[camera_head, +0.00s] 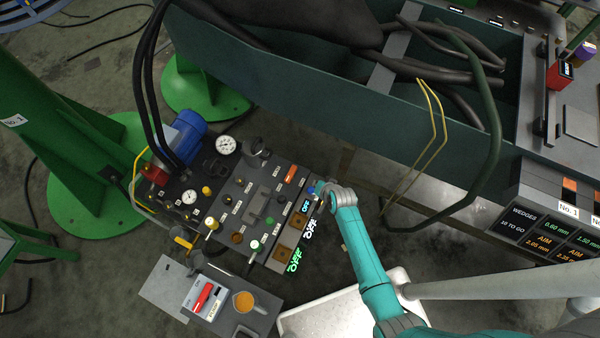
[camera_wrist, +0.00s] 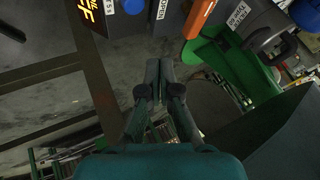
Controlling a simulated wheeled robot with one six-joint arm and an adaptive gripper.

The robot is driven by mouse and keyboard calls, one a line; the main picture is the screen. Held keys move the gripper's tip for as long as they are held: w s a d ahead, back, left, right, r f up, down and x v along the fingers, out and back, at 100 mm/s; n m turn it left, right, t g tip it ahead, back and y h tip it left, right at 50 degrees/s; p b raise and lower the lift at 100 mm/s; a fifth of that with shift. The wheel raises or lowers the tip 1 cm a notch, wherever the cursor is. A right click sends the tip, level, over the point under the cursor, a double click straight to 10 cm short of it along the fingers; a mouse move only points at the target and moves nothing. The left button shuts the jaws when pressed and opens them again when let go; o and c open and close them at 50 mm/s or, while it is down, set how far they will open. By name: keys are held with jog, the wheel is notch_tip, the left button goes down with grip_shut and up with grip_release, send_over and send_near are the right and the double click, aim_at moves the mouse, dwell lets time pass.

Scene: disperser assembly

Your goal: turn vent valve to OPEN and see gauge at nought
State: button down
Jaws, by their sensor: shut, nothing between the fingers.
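A control panel (camera_head: 270,190) with knobs, small labels and buttons stands at centre left in the head view. I cannot tell which knob is the vent valve, as the labels are illegible. My arm reaches the panel's right edge, where its end hides the fingers in the head view. My gripper (camera_wrist: 159,72) is shut and empty in the wrist view, pointing at bare floor beside the panel.
A blue motor (camera_head: 180,138) and black hoses stand left of the panel. A grey box with a red handle (camera_head: 203,297) and an orange-filled jug (camera_head: 244,301) are in front. A dark green trough (camera_head: 310,85) lies behind. A white tray (camera_head: 335,318) is below my arm.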

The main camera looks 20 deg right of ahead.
aim_at(291, 175)
jog(key=x, duration=1.1)
jog(key=shift+w+d+r, duration=0.15)
jog(key=shift+w+r, duration=0.1)
jog(key=shift+w+a, duration=1.35)
jog(key=shift+a, duration=0.05)
